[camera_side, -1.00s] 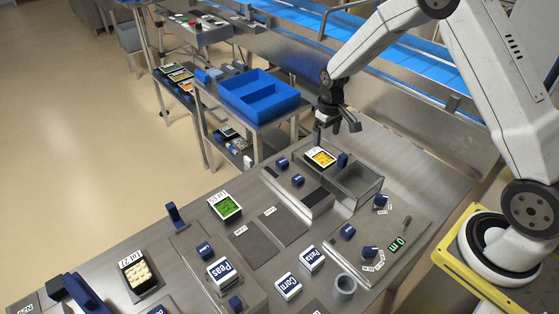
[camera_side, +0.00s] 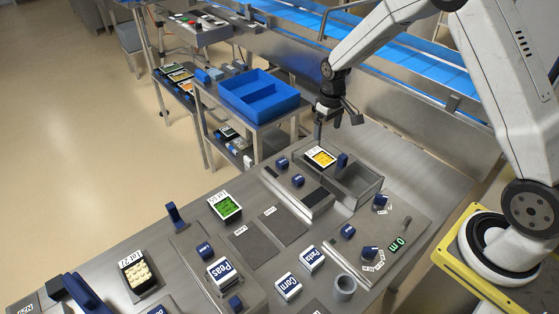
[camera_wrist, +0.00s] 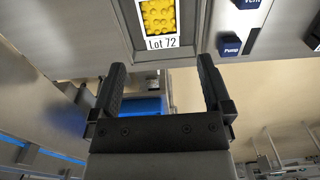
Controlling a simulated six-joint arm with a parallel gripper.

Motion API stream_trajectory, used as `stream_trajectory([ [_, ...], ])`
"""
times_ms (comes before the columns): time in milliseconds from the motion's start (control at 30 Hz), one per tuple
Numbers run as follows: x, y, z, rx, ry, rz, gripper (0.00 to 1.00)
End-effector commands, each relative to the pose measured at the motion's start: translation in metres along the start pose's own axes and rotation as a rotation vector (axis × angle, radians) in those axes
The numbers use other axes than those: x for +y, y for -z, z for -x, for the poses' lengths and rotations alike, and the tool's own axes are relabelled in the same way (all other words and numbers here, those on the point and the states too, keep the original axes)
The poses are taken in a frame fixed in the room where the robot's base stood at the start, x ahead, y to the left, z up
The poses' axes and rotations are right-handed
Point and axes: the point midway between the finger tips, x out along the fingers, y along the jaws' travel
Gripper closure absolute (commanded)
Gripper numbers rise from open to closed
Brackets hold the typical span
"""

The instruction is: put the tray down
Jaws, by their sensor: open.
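A tray with yellow contents, labelled "Lot 72" (camera_wrist: 159,17), sits in the sealer (camera_side: 303,191), and the yellow-filled tray also shows in the side view (camera_side: 321,157). My gripper (camera_side: 328,122) is above and behind that tray, apart from it. Its two dark fingers (camera_wrist: 160,88) are spread, with nothing between them, in the wrist view. A tray with green contents (camera_side: 226,206) lies on the bench to the left of the sealer. A tray with pale round pieces (camera_side: 138,271) lies at the lower left.
A blue divided crate (camera_side: 259,95) stands on a side table behind the bench. A blue conveyor (camera_side: 398,55) runs along the back. A "Pump" switch (camera_wrist: 230,47) is right of the tray in the wrist view. Peas (camera_side: 222,271) and Corn (camera_side: 288,286) blocks stand at the front.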

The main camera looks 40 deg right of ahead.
Motion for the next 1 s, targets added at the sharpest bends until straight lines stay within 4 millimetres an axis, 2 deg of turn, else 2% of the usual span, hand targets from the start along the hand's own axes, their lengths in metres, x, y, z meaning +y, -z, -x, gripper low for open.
stream_trajectory([
  [167,-0.009,-0.010,0.012,0.018,-0.003,0.002,0.00],
  [367,-0.029,-0.038,0.035,0.060,-0.008,0.003,0.00],
  [700,-0.065,-0.112,0.068,0.148,-0.010,0.003,0.00],
  [900,-0.080,-0.157,0.076,0.196,-0.005,0.002,0.00],
  [1000,-0.085,-0.173,0.078,0.213,-0.003,0.002,0.00],
])
